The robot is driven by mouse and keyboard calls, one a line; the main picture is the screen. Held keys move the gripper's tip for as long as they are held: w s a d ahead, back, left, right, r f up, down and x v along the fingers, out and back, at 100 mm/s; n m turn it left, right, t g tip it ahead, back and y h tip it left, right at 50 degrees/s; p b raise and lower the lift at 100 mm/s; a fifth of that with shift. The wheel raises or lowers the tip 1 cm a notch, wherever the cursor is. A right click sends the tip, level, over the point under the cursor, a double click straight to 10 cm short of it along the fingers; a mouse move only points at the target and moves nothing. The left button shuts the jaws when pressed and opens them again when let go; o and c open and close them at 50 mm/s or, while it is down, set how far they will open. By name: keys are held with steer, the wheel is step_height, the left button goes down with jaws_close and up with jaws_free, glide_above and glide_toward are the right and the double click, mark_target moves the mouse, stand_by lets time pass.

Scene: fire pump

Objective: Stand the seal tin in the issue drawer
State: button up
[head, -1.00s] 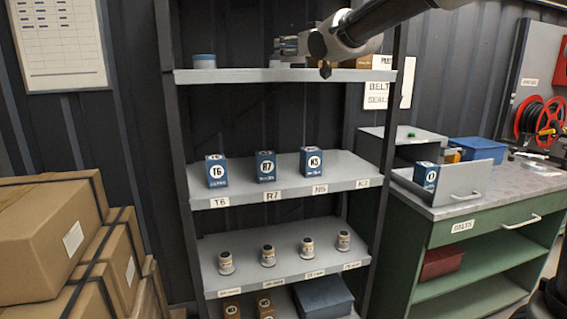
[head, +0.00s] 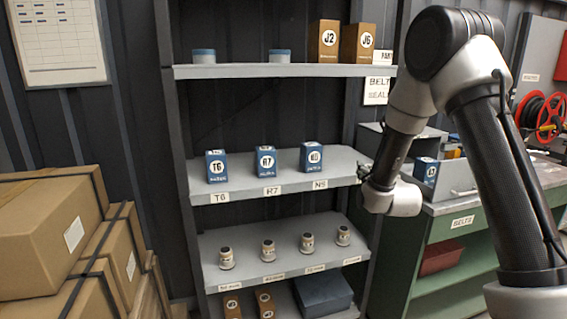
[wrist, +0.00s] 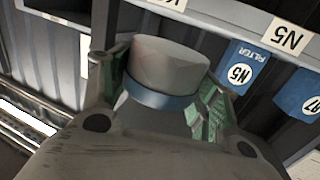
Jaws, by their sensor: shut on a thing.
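My gripper (wrist: 165,105) is shut on a squat tin with a pale grey body and a blue band (wrist: 167,62), held between the green-padded fingers. In the head view my gripper (head: 364,172) is at the right end of the middle shelf, mostly hidden by my wrist; the tin cannot be made out there. An open grey drawer (head: 453,180) sits on the green bench to the right, partly behind my arm. A blue box (head: 426,170) stands in its left part. No label naming the drawer can be read.
Two blue-banded tins (head: 203,56) and brown boxes J2 (head: 323,42) and J6 (head: 361,44) stand on the top shelf. Blue boxes T6 (head: 216,167), R7 (head: 265,162) and N5 (head: 311,158) line the middle shelf (head: 240,190), close to my gripper.

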steer(key=shift+s+d+r, duration=0.1)
steer(key=shift+r, duration=0.4)
steer(key=shift+s+d+r, duration=0.1)
steer(key=shift+r, duration=0.4)
steer(key=shift+s+d+f, duration=0.1)
steer(key=shift+s+f, duration=0.65)
steer(key=shift+f, duration=0.05)
steer(key=s+f, duration=0.3)
steer(key=f, duration=0.4)
steer(key=s+f, duration=0.2)
steer(key=f, duration=0.6)
steer(key=s, duration=0.2)
steer(key=s+r, duration=0.1)
steer(key=s, duration=0.2)
steer(key=shift+s+a+r, duration=0.3)
steer(key=shift+r, duration=0.1)
steer(key=shift+w, duration=0.1)
